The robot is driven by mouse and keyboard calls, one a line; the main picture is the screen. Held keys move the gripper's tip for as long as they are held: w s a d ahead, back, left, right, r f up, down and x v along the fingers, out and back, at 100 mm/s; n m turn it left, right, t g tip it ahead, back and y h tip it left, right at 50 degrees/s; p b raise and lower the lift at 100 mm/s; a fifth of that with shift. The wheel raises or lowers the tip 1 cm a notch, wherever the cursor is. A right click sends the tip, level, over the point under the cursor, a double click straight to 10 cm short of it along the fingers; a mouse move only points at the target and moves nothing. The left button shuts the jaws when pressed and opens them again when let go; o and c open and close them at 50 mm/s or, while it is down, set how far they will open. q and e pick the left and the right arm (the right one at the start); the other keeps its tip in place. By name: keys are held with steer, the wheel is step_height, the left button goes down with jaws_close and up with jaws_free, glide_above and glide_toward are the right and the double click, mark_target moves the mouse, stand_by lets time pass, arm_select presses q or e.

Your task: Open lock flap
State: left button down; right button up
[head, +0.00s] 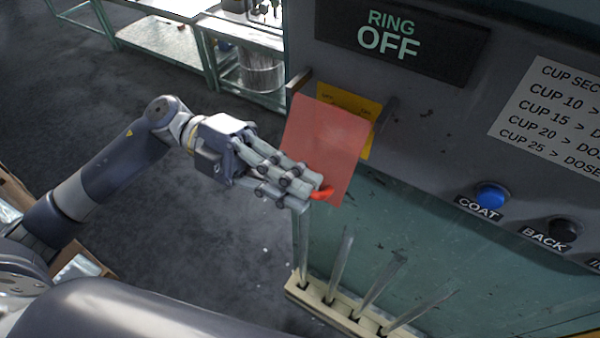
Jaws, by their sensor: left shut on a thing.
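The lock flap (327,139) is a translucent red panel on the front of the grey machine. It hangs between two dark side brackets and covers part of a yellow plate (350,103) with small lettering. My left gripper (312,200) is at the flap's lower left edge, shut on the small bright red tab (322,193) at the bottom of the flap. The fingers hide part of the tab and the flap's lower left corner. My right gripper is not in view.
A dark sign (390,38) above the flap reads "RING OFF". A blue button (492,195) labelled COAT and a black button (565,230) labelled BACK are to the right. Below, several metal rods stand in a pale slotted rack (312,299). A metal shelf (165,43) stands behind on the dark floor.

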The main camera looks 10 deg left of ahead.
arm_select(q)
steer(key=shift+s+a+r, duration=0.1)
steer(key=shift+s+r, duration=0.1)
steer(key=shift+r, duration=0.5)
steer(key=c, duration=1.7)
jaws_free()
steer(key=shift+s+a, duration=0.1)
steer(key=shift+s, duration=0.05)
steer(key=shift+w+f, duration=0.2)
steer(key=shift+w, duration=0.1)
steer(key=v, duration=1.1)
steer(key=shift+w+a, duration=0.15)
steer(key=shift+a, duration=0.15)
steer(key=shift+c, duration=0.5)
